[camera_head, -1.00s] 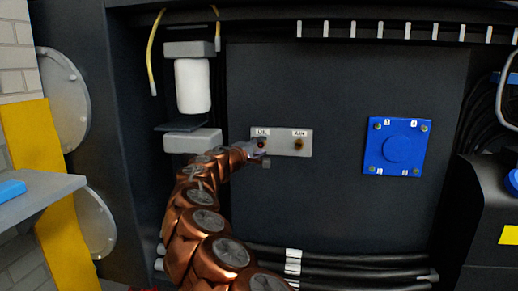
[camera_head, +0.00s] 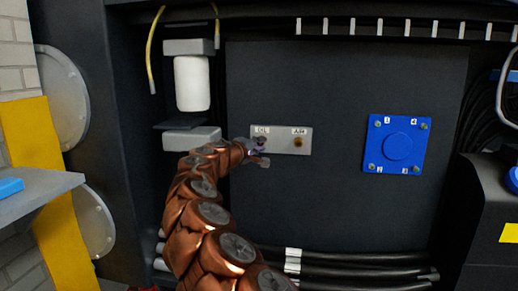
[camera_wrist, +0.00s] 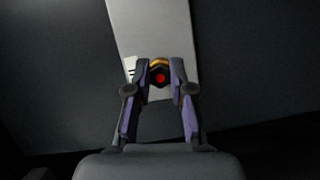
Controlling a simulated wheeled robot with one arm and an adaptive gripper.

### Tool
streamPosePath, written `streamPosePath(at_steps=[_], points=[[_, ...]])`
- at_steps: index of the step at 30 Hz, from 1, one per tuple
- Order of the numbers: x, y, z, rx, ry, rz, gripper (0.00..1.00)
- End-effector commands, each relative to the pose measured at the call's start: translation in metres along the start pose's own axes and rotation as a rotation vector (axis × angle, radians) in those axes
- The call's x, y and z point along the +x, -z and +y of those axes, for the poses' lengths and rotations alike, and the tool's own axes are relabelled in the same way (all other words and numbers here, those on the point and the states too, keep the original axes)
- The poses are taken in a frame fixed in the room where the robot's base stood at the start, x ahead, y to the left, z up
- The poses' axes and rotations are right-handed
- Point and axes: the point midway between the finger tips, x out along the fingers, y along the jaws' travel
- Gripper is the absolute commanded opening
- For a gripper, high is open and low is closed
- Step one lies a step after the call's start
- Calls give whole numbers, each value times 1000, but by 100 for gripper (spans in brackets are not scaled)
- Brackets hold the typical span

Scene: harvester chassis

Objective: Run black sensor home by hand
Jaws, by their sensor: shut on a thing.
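A light grey plate (camera_head: 282,146) on the dark panel bears two labelled connector spots. A brass-coloured fitting (camera_head: 299,142) shows at its right spot. My gripper (camera_head: 258,147) is at the left spot. In the wrist view my gripper (camera_wrist: 159,75) is shut on a small dark round piece, which looks like the black sensor (camera_wrist: 160,78). It has a red centre and an orange upper rim. The plate (camera_wrist: 158,30) lies right behind it. The fingers hide its sides, and I cannot tell how deep it sits in the plate.
A blue square cover (camera_head: 397,145) with corner bolts is on the panel at right. A white cylinder (camera_head: 192,83) between grey brackets is at upper left. Black cables (camera_head: 350,260) run along the bottom. A grey shelf (camera_head: 40,190) juts in at left.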

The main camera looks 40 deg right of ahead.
Motion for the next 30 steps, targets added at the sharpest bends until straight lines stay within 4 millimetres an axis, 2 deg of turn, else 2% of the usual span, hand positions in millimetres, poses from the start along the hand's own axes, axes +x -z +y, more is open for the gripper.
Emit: streamPosePath(at_steps=[1,26,27,30], points=[[0,0,-5,41,19,0,0],[1,0,-7,774,330,1,0],[2,0,-5,798,340,0,23],[2,0,-2,788,335,0,33]])
